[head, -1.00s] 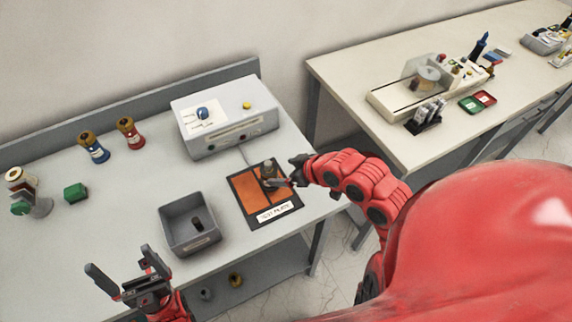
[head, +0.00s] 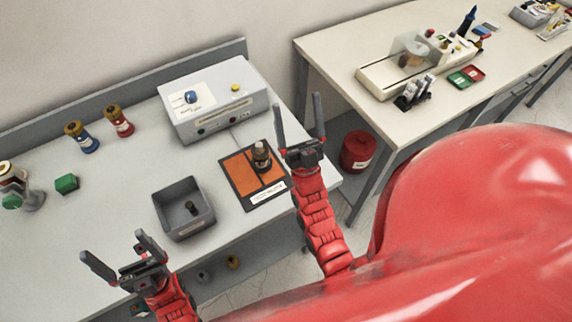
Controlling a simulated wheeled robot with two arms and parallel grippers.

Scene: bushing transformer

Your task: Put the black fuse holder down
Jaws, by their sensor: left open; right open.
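The black fuse holder (head: 261,156), a dark, roughly cylindrical piece with a paler band, stands upright on the orange test plate (head: 240,172) with its dark border. My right gripper (head: 298,108) is open and empty, to the right of the plate and apart from the fuse holder, its fingers pointing up in the picture. My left gripper (head: 117,249) is open and empty over the front of the grey bench, left of and nearer than the grey bin.
The grey bin (head: 163,212) holds a small dark piece (head: 191,208). A grey tester box (head: 215,105) stands behind the plate. Blue (head: 85,140) and red (head: 121,123) bushings and a green block (head: 67,184) stand left. A red drum (head: 357,152) is between benches.

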